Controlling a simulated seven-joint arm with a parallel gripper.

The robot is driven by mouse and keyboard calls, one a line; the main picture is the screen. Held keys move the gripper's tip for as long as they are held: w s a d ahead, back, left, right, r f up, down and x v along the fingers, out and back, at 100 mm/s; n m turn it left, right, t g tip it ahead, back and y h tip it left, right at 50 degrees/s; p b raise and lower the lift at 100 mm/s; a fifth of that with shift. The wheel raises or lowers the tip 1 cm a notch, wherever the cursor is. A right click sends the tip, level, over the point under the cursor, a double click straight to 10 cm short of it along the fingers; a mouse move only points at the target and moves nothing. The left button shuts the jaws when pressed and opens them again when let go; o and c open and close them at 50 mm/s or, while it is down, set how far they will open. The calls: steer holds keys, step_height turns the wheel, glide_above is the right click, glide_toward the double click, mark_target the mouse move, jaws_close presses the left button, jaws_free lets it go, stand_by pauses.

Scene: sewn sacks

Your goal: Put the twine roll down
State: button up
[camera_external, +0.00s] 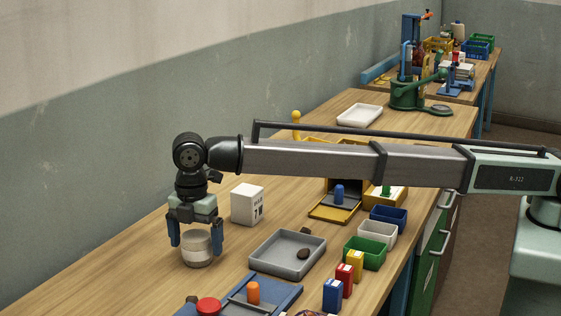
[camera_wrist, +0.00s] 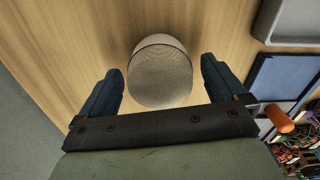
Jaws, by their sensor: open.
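The twine roll (camera_external: 197,249) is a pale, squat cylinder standing upright on the wooden bench. It also shows from above in the wrist view (camera_wrist: 160,72), with fine ridges across its top. My gripper (camera_external: 197,238) is open around it, one blue finger on its left and one on its right. In the wrist view my gripper (camera_wrist: 160,92) has a clear gap between each finger and the roll. The roll lies a little ahead of the middle between the fingers there.
A grey tray (camera_external: 287,255) with a dark lump lies to the right. A white box (camera_external: 247,204) stands behind. A blue fixture with an orange peg (camera_external: 253,293) is at the front, beside small boxes (camera_external: 333,293). Bare bench lies left of the roll.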

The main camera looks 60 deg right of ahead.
mark_target(195, 234)
step_height(195, 234, up, 11)
steer(key=shift+r, duration=0.15)
stand_by(0.5)
